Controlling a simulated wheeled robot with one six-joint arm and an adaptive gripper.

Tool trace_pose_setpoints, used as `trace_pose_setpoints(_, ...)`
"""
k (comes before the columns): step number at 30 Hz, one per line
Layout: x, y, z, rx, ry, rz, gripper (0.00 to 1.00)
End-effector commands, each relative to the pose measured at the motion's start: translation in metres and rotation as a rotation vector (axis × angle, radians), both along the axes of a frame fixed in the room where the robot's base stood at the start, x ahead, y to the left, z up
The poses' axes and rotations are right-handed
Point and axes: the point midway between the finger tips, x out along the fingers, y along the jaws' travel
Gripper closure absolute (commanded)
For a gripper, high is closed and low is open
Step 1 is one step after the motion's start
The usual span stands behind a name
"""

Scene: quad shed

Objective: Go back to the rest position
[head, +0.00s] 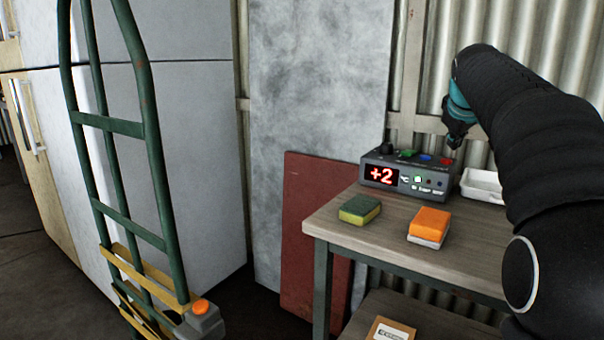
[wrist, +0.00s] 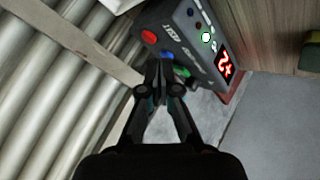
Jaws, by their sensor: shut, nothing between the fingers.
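My gripper (head: 455,137) is shut and empty, pointing down above the right rear part of the control box in the head view. In the wrist view my gripper (wrist: 159,68) shows its fingertips together in front of the box. The grey control box (head: 395,187) stands at the back of the table, with a red "+2" display, a black knob and green, blue and red buttons on top. It also shows in the wrist view (wrist: 182,30). Whether the fingertips touch the box cannot be told. My arm covers the table's right part.
The wooden table (head: 375,239) bears a green-and-yellow sponge (head: 360,209), an orange-and-white sponge (head: 429,226) and a white tray (head: 482,184). A cardboard box (head: 391,330) lies on the shelf below. A green hand truck (head: 127,128) stands at the left. Corrugated wall is behind.

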Motion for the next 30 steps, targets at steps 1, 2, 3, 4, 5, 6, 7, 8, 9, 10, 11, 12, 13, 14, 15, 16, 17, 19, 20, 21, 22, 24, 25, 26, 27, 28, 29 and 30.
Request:
trace_pose_setpoints(1,-0.005,0.005,0.0,0.006,0.0,0.0,1.0)
trace_pose_setpoints(2,-0.007,0.007,-0.001,0.011,0.001,-0.001,1.0)
trace_pose_setpoints(3,-0.011,0.01,-0.002,0.019,0.002,-0.003,1.0)
trace_pose_setpoints(4,-0.013,0.012,-0.003,0.024,0.002,-0.004,1.0)
trace_pose_setpoints(5,-0.016,0.015,-0.004,0.029,0.004,-0.006,1.0)
trace_pose_setpoints(6,-0.02,0.018,-0.005,0.036,0.004,-0.008,1.0)
trace_pose_setpoints(7,-0.024,0.021,-0.007,0.043,0.006,-0.009,1.0)
trace_pose_setpoints(8,-0.027,0.024,-0.008,0.049,0.007,-0.011,1.0)
trace_pose_setpoints(9,-0.032,0.029,-0.01,0.058,0.008,-0.013,1.0)
trace_pose_setpoints(10,-0.036,0.032,-0.011,0.064,0.01,-0.014,1.0)
trace_pose_setpoints(11,-0.04,0.035,-0.014,0.072,0.012,-0.016,1.0)
trace_pose_setpoints(12,-0.046,0.04,-0.016,0.083,0.013,-0.02,1.0)
trace_pose_setpoints(13,-0.051,0.044,-0.018,0.091,0.016,-0.022,1.0)
trace_pose_setpoints(14,-0.057,0.048,-0.02,0.1,0.018,-0.025,1.0)
trace_pose_setpoints(15,-0.064,0.053,-0.024,0.112,0.02,-0.029,1.0)
trace_pose_setpoints(16,-0.07,0.058,-0.026,0.122,0.022,-0.031,1.0)
trace_pose_setpoints(17,-0.077,0.063,-0.03,0.134,0.026,-0.035,1.0)
trace_pose_setpoints(19,-0.096,0.075,-0.039,0.162,0.032,-0.045,1.0)
trace_pose_setpoints(20,-0.106,0.081,-0.045,0.175,0.037,-0.05,1.0)
trace_pose_setpoints(21,-0.12,0.09,-0.053,0.196,0.043,-0.057,1.0)
trace_pose_setpoints(22,-0.131,0.097,-0.06,0.212,0.049,-0.063,1.0)
trace_pose_setpoints(24,-0.158,0.111,-0.077,0.25,0.061,-0.08,1.0)
trace_pose_setpoints(25,-0.17,0.117,-0.085,0.266,0.067,-0.086,1.0)
trace_pose_setpoints(26,-0.181,0.123,-0.093,0.281,0.072,-0.093,1.0)
trace_pose_setpoints(27,-0.197,0.13,-0.104,0.303,0.08,-0.104,1.0)
trace_pose_setpoints(28,-0.208,0.136,-0.112,0.317,0.086,-0.111,1.0)
trace_pose_setpoints(29,-0.22,0.141,-0.122,0.332,0.092,-0.118,1.0)
trace_pose_setpoints(30,-0.235,0.147,-0.134,0.352,0.101,-0.131,1.0)
